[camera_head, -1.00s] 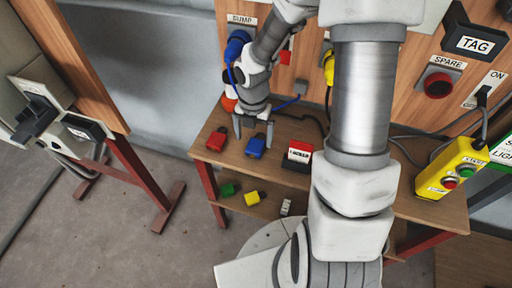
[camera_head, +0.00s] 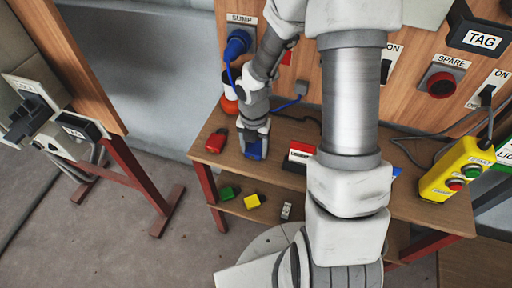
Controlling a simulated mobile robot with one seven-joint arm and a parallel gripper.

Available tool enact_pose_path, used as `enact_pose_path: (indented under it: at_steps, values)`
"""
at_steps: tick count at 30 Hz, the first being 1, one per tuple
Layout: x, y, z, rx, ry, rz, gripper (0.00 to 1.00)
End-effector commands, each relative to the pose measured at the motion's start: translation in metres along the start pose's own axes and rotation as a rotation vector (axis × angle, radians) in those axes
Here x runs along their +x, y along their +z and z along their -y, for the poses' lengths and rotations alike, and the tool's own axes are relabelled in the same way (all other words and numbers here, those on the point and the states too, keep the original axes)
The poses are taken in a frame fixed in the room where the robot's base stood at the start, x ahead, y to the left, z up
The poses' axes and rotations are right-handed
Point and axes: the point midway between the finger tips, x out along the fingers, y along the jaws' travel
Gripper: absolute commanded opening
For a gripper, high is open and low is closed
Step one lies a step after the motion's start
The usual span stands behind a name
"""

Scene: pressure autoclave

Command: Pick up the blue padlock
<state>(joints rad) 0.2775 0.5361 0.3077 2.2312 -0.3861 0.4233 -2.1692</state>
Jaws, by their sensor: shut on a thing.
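The blue padlock (camera_head: 254,150) lies on the upper wooden shelf in the head camera view. My gripper (camera_head: 254,154) reaches down over it and is shut on it, with the fingers at its sides. Part of the padlock is hidden by the gripper. I cannot tell whether the padlock is clear of the shelf.
A red padlock (camera_head: 216,140) lies left of my gripper on the upper shelf (camera_head: 232,168). A red block with a white label (camera_head: 299,153) stands to the right. Green (camera_head: 228,192) and yellow (camera_head: 254,201) padlocks lie lower down. A blue plug (camera_head: 237,44) and cable are behind.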

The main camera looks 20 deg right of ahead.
Motion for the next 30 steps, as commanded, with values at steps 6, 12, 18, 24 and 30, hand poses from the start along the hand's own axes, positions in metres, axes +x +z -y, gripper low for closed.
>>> enact_pose_path:
  at_steps: [6,12,18,24,30]
  values:
    - [0.000,0.000,0.000,0.000,0.000,0.001,0.00]
    - [-0.008,0.001,0.000,0.001,0.002,0.002,0.00]
    - [-0.047,0.001,0.000,0.003,0.003,0.004,0.00]
    - [-0.084,0.001,0.000,0.002,0.002,0.003,0.00]
    - [-0.100,0.002,-0.001,0.061,0.001,0.002,0.00]
